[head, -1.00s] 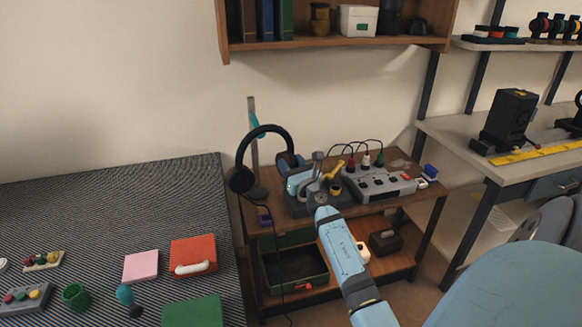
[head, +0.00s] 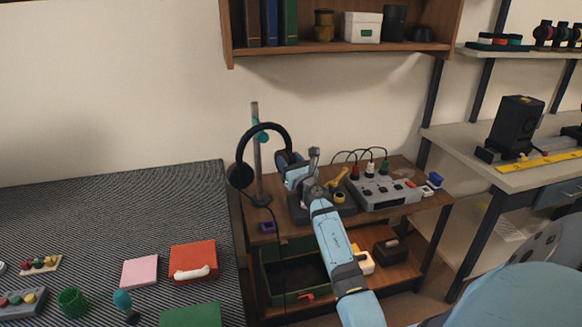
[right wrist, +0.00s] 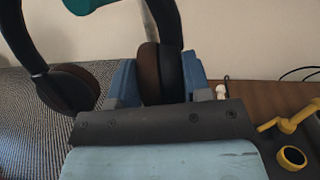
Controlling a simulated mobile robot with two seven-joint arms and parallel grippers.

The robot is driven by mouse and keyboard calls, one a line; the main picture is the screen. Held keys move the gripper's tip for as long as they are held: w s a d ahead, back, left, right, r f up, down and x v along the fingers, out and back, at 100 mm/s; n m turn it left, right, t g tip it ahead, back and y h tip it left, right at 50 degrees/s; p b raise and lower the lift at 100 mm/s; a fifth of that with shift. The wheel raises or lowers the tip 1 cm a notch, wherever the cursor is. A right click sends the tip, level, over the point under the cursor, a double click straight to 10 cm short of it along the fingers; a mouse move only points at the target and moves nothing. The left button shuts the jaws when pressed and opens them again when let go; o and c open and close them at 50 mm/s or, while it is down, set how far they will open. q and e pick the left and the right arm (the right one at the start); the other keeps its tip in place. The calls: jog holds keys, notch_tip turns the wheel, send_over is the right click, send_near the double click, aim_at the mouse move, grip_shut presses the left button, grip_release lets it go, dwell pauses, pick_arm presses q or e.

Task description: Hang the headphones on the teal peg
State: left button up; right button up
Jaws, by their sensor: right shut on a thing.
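The black headphones (head: 265,127) are held upright above the small wooden table, with the band at the top and the cable hanging down. My right gripper (head: 289,166) is shut on their right ear cup; in the right wrist view its blue fingers (right wrist: 160,80) stand on both sides of the brown-padded cup (right wrist: 152,72). The teal peg (head: 263,136) is on a grey upright post (head: 256,160). It shows just under the top of the band in the head view and at the top edge of the right wrist view (right wrist: 88,4). I cannot tell whether band and peg touch. My left gripper is not in view.
The table (head: 405,205) also holds a grey control box (head: 385,192) with cables and a yellow tool (head: 337,182). A green bin (head: 262,272) is on the lower shelf. A striped-topped table (head: 110,215) lies left. A wall shelf (head: 340,52) hangs above.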

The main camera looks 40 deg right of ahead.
jog(key=shift+w+d+f+b, duration=0.1)
jog(key=shift+w+d+b, duration=0.2)
jog(key=shift+w, duration=0.2)
jog(key=shift+w+d+b, duration=0.35)
jog(key=shift+w+b, duration=0.05)
jog(key=shift+w, duration=0.25)
jog(key=shift+w+d+b, duration=0.25)
jog(key=shift+w+b, duration=0.1)
jog(key=shift+w, duration=0.05)
jog(key=shift+w+d+b, duration=0.25)
jog(key=shift+w+b, duration=0.1)
jog(key=shift+w, duration=0.1)
jog(key=shift+w+d+f+b, duration=0.25)
jog(key=shift+w+f+b, duration=0.2)
jog(key=shift+f+b, duration=0.15)
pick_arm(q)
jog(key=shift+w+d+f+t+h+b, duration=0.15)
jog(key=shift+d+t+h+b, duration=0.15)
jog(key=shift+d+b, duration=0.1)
pick_arm(e)
jog(key=shift+w+d+f, duration=0.1)
jog(key=shift+w+f, duration=0.1)
jog(key=shift+f, duration=0.05)
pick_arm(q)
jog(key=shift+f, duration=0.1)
pick_arm(e)
jog(key=o, duration=1.2)
